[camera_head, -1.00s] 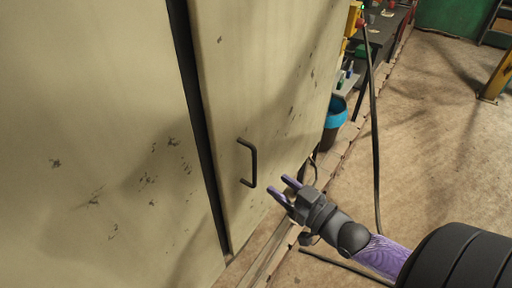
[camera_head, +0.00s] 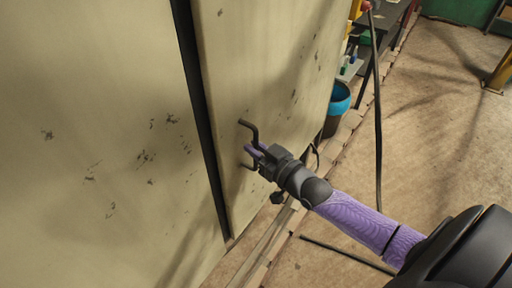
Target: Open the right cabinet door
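The right cabinet door (camera_head: 285,60) is a beige, scuffed panel that looks shut, with a dark gap along its left edge. Its dark handle (camera_head: 247,125) is a bracket-shaped bar low on the door. My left gripper is not in view.
The left cabinet panel (camera_head: 90,120) fills the left side. A blue-rimmed bin (camera_head: 340,98) and a dark bench (camera_head: 385,25) stand beyond the door. A black cable (camera_head: 377,130) hangs to the right. The floor (camera_head: 440,120) at right is mostly clear.

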